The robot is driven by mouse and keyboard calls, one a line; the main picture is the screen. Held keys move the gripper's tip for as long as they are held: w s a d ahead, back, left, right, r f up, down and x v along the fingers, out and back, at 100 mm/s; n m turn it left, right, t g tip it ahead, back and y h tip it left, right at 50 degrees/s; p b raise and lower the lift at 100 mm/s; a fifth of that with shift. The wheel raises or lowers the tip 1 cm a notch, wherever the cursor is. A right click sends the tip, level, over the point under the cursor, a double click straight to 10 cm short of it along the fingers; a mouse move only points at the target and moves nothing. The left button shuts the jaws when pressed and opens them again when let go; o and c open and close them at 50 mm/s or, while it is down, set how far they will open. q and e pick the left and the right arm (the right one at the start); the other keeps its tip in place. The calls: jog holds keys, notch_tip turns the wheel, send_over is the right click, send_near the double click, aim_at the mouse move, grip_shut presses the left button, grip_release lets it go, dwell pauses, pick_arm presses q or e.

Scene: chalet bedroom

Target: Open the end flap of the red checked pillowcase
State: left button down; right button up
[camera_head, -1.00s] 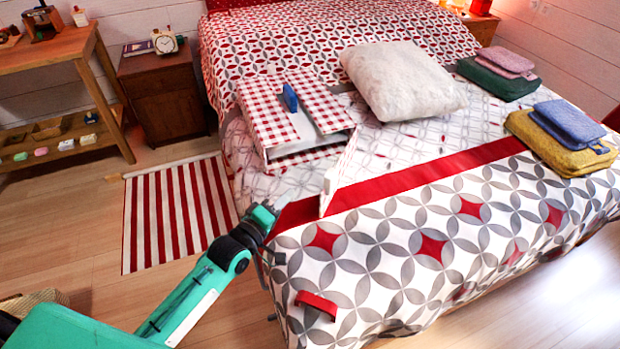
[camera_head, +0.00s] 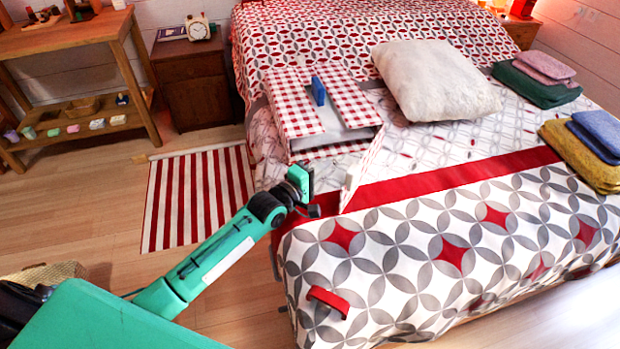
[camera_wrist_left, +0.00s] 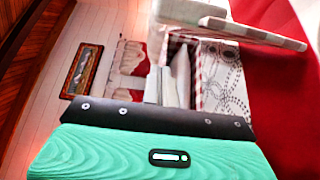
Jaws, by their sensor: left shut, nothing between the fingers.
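The red checked pillowcase (camera_head: 285,105) lies on the bed like a low box, its near end open on a pale inside. Its end flap (camera_head: 366,165) stands out from the right side of that end, with a small white tab (camera_head: 349,178) on it. The flap also shows edge-on in the left wrist view (camera_wrist_left: 255,34). My left gripper (camera_head: 306,183) is shut and empty, left of the flap and apart from it, near the bed's left edge. Its fingertips are hard to make out. My right gripper is out of view.
A blue block (camera_head: 318,91) sits on top of the pillowcase. A white pillow (camera_head: 435,80) lies to its right, with folded cloths (camera_head: 585,150) along the bed's right side. A nightstand (camera_head: 195,85) and striped rug (camera_head: 198,195) are left of the bed.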

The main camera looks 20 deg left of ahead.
pick_arm(q)
jog(key=d, duration=0.4)
jog(key=shift+s, duration=0.35)
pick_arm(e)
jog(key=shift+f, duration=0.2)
pick_arm(q)
jog(key=shift+d, duration=0.1)
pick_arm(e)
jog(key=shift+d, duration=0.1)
